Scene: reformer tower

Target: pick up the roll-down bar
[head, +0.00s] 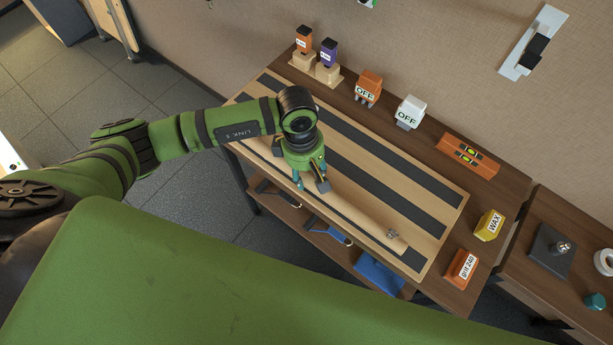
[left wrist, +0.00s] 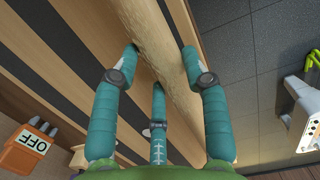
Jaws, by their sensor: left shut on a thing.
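The roll-down bar (head: 362,214) is a long, pale wooden rod lying along the front side of a striped board (head: 437,225). It has a small metal fitting near its right end. My left gripper (head: 313,183) comes down over the bar left of its middle and is shut on it. In the left wrist view the bar (left wrist: 158,35) runs between the teal fingers of the left gripper (left wrist: 160,62), with fingers on both sides. I cannot tell whether the bar touches the board or is slightly above it. My right gripper is not in view.
A yellow WAX block (head: 489,225) and an orange grit block (head: 462,268) sit at the right. A lower shelf holds blue items (head: 380,273).

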